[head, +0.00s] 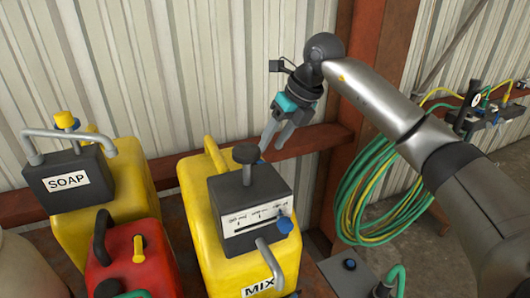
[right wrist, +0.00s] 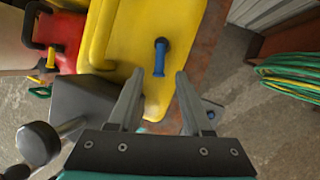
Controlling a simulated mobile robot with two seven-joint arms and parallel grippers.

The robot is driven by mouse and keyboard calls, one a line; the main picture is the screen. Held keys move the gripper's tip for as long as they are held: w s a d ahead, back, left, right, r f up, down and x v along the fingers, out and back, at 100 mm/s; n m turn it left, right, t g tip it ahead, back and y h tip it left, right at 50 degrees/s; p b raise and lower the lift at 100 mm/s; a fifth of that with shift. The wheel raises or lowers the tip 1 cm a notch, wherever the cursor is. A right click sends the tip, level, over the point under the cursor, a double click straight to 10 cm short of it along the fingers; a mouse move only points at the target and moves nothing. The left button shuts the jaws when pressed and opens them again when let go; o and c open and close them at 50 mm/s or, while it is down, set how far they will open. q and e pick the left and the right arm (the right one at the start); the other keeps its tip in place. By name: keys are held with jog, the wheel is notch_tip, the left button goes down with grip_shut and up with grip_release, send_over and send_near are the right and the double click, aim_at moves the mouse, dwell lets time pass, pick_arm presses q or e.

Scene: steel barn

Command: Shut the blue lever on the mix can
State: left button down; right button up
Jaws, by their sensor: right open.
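The yellow mix can (head: 196,190) stands at the centre of the head view, with a black gauge box on top and a "MIX" label. In the right wrist view the blue lever (right wrist: 159,62) shows on a yellow can body (right wrist: 133,20), with a dark pivot at its upper end. My right gripper (head: 272,146) is open and empty at the can's far side, pointing down. In the right wrist view its fingers (right wrist: 160,76) lie either side of the lever's line, with no clear contact. A blue knob (head: 285,224) shows by the gauge box. My left gripper is not in view.
A yellow soap can (head: 130,180) and a red can (head: 145,265) stand left of the mix can. A coiled green hose (head: 365,200) hangs by a rust-coloured post (head: 378,40) at right. A grey box (head: 345,275) sits at the front right. A corrugated wall (head: 200,60) closes the back.

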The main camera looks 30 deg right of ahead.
jog(key=x, duration=0.5)
jog(key=shift+p, duration=0.3)
jog(key=shift+r, duration=0.1)
grip_shut()
